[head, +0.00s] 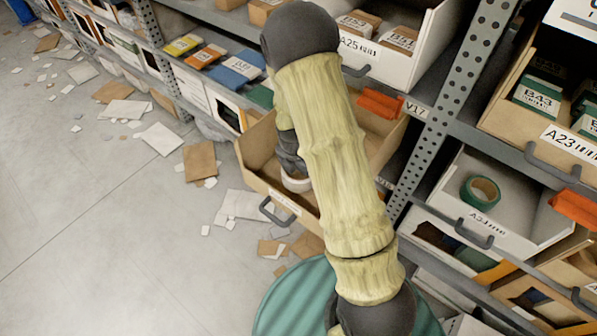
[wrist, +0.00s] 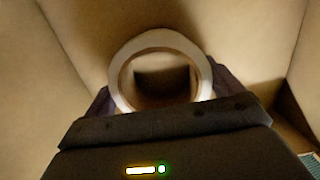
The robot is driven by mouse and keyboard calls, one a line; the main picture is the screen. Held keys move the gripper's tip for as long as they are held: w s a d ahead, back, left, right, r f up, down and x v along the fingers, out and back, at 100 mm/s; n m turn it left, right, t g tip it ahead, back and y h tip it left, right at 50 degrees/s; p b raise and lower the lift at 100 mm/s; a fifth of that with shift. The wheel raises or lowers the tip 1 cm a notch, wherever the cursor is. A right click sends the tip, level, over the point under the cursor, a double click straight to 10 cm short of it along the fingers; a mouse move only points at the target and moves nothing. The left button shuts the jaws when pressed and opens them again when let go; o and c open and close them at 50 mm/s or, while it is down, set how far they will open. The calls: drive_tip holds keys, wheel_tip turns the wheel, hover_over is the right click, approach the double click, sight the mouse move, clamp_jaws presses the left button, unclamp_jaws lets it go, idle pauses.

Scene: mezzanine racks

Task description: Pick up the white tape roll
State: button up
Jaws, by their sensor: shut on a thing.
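The white tape roll (wrist: 134,53) is a white ring with a brown inner core, seen in the wrist view. My gripper (wrist: 160,95) is shut on it, with dark fingers at its left and right sides. In the head view the white tape roll (head: 296,183) shows partly below my gripper (head: 291,168), inside the open cardboard bin (head: 262,187). My arm hides part of the bin. I cannot tell whether the roll touches the bin floor.
A green tape roll (head: 480,193) lies in the white drawer (head: 520,225) at right. A perforated rack post (head: 440,110) stands right of my arm. Cardboard scraps (head: 200,160) and paper litter the floor at left. The bin walls stand close around my gripper.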

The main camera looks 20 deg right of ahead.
wheel_tip(320, 180, up, 10)
drive_tip(key=p, duration=0.3)
idle(0.5)
